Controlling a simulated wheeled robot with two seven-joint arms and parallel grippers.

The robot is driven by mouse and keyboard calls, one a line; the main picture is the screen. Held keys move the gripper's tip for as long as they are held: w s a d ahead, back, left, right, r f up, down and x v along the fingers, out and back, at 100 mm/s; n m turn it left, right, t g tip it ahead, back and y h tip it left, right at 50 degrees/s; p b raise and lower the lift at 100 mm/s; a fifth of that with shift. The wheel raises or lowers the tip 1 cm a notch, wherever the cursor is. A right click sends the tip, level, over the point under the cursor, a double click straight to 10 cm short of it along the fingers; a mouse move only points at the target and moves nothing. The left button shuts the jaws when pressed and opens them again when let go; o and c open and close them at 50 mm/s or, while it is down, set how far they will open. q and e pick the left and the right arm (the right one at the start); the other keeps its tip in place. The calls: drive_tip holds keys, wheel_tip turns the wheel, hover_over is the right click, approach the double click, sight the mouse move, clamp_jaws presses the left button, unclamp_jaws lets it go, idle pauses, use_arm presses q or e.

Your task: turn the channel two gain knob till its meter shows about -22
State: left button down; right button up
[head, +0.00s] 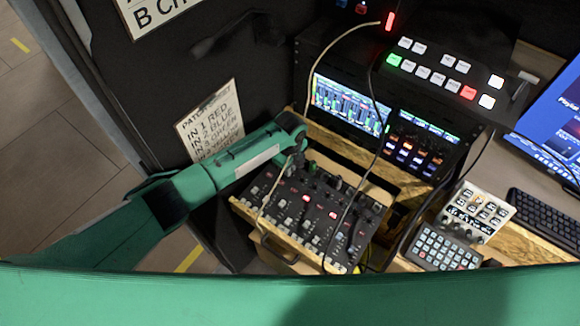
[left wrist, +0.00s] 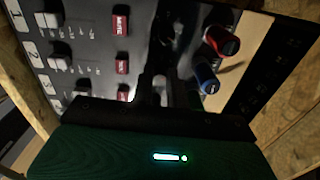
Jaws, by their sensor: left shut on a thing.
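The mixer (head: 318,212) is a dark panel with knobs, faders and lit red buttons. In the left wrist view its rows (left wrist: 32,48) carry the labels 1, 2 and a partly seen third. My left gripper (head: 299,158) reaches down at the mixer's far edge. In the left wrist view its dark fingers (left wrist: 160,80) are shut at the row labelled 2, between a red button (left wrist: 122,63) and a blue plug or knob (left wrist: 207,77). They hide the channel two gain knob they hold. The meter screen (head: 346,105) shows small coloured bars; its numbers are unreadable. My right gripper is not in view.
A red plug or knob (left wrist: 222,40) stands close beside the fingers. Thin cables hang across the mixer. A button switcher (head: 440,75), a keypad (head: 443,248), a small white device (head: 474,213) and a keyboard (head: 545,218) lie to the right. A patch list (head: 210,125) hangs behind my arm.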

use_arm(q)
drive_tip(key=c, duration=1.4)
unclamp_jaws()
wheel_tip(320, 180, up, 14)
drive_tip(key=p, duration=1.2)
drive_tip(key=shift+f, duration=0.1)
